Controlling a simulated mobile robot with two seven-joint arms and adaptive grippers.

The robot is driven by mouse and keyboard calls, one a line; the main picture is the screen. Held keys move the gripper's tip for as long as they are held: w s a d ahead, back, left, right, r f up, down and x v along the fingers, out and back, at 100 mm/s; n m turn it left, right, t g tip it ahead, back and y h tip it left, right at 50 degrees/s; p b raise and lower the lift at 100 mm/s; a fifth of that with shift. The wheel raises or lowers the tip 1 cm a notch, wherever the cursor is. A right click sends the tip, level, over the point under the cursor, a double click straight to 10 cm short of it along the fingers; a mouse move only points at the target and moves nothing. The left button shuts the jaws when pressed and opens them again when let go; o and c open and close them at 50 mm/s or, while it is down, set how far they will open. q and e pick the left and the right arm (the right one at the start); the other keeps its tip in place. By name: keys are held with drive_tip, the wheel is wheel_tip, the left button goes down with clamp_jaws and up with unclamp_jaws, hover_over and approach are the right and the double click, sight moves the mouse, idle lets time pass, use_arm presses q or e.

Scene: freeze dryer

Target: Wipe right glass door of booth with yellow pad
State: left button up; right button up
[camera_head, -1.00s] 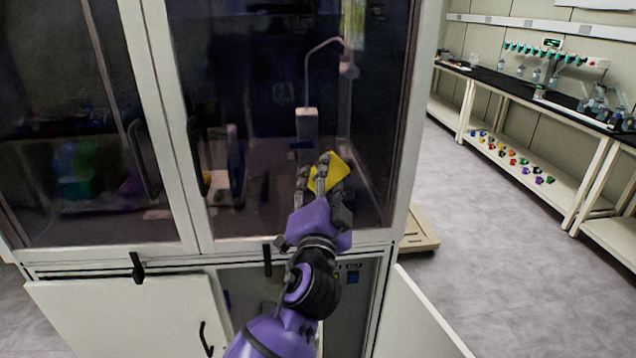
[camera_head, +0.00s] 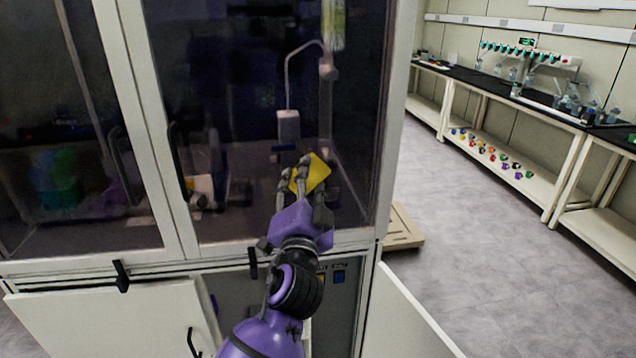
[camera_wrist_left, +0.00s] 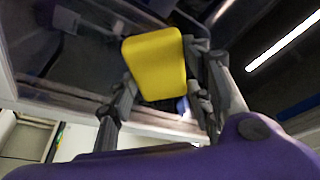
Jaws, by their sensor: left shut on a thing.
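The yellow pad (camera_head: 313,174) is in my left gripper (camera_head: 301,186), in front of the lower right part of the booth's right glass door (camera_head: 240,120). In the left wrist view the yellow pad (camera_wrist_left: 156,64) sits between the fingers of the left gripper (camera_wrist_left: 160,88), which are shut on it. The glass lies beyond it. I cannot tell whether the pad touches the glass. The right door is dark glass in a pale frame, with a black handle (camera_head: 178,160) on its left side. My right gripper is not in view.
The left glass door (camera_head: 70,130) is beside it. Below, a white cabinet door (camera_head: 115,325) at the left and another panel (camera_head: 410,320) at the right stand open. A wooden pallet (camera_head: 404,228) lies right of the booth. A bench (camera_head: 520,105) stands further right, with clear floor before it.

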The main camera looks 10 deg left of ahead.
use_arm(q)
drive_tip(key=shift+s+a, duration=0.4)
drive_tip(key=shift+a, duration=1.05)
drive_tip(key=shift+s+a, duration=0.35)
drive_tip(key=shift+a, duration=1.05)
drive_tip(key=shift+s+a, duration=0.4)
drive_tip(key=shift+a, duration=1.05)
drive_tip(key=s+d, duration=0.1)
drive_tip(key=s, duration=0.4)
drive_tip(key=shift+s+d, duration=0.35)
drive_tip(key=shift+s, duration=0.05)
drive_tip(key=shift+f, duration=0.1)
drive_tip(key=shift+s+d, duration=0.2)
drive_tip(key=shift+s, duration=0.5)
drive_tip(key=shift+s+d, duration=0.2)
drive_tip(key=shift+s, duration=0.5)
